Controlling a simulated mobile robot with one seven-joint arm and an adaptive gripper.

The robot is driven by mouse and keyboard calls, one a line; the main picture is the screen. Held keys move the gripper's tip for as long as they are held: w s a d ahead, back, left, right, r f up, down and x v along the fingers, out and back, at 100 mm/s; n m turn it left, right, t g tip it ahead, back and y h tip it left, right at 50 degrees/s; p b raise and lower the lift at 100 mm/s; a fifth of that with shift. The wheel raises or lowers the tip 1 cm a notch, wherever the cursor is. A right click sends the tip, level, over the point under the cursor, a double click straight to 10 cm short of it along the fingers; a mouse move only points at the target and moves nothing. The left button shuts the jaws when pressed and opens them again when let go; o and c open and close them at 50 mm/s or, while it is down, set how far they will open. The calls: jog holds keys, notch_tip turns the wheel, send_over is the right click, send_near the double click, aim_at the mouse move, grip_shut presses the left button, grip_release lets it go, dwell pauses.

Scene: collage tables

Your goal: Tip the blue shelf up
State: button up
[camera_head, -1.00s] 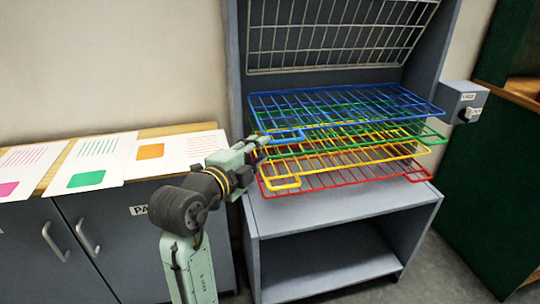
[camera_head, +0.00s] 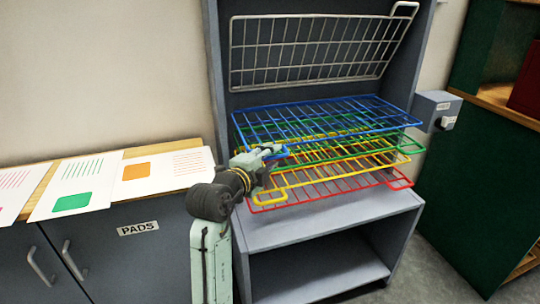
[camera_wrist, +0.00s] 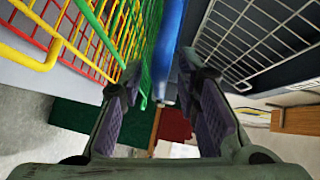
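The blue shelf (camera_head: 325,120) is a flat wire rack, lying level as the top one of the coloured stack in the grey cabinet. My gripper (camera_head: 272,152) is at its front left corner and hides much of the handle loop there. In the wrist view, the blue bar (camera_wrist: 168,40) runs between my gripper's fingers (camera_wrist: 160,82). The fingers stand well apart, with the bar nearer the right finger. I cannot tell whether that finger touches it.
Green (camera_head: 385,144), yellow (camera_head: 400,160) and red (camera_head: 400,183) wire shelves lie close below the blue one. A grey wire shelf (camera_head: 300,55) stands tipped up above. A counter with paper sheets (camera_head: 160,170) is at left; a grey switch box (camera_head: 437,108) is at right.

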grip_shut()
dwell(0.4)
dwell(0.5)
